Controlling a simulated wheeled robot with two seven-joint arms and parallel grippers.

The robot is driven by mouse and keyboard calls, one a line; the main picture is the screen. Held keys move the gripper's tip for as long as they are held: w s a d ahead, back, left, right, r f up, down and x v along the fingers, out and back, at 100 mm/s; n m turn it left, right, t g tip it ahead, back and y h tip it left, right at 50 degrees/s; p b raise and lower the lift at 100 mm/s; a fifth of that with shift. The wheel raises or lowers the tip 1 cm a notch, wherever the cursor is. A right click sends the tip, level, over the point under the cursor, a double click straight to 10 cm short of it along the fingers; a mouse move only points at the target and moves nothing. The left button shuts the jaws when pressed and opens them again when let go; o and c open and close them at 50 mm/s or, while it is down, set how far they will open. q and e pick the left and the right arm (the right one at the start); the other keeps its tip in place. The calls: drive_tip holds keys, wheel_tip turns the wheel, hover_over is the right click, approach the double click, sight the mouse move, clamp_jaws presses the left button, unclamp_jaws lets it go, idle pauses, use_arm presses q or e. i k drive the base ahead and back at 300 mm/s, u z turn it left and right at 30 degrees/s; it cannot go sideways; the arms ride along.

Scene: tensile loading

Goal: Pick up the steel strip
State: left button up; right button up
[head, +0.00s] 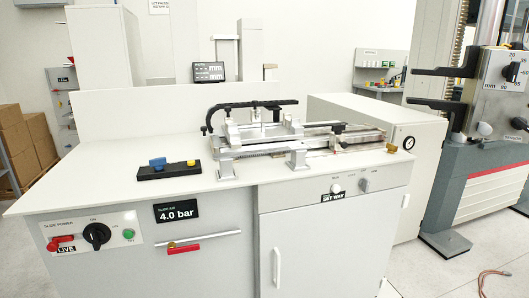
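No loose steel strip stands out clearly. A metal slide fixture (262,138) with a black arched bar (250,104) over it sits on the white bench top (110,185). Long bright metal rails (345,138) run from the fixture to the right; I cannot tell whether a strip lies among them. Neither of my grippers shows in the head view.
A black block with blue and yellow knobs (168,170) lies left of the fixture. A tall testing machine (495,100) with black levers stands at the right. Cardboard boxes (20,140) are at the far left. The bench's front left top is clear.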

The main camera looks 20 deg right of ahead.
sight(292, 148)
drive_tip(key=u, duration=0.1)
drive_tip(key=i, duration=1.2)
drive_tip(key=z, duration=0.05)
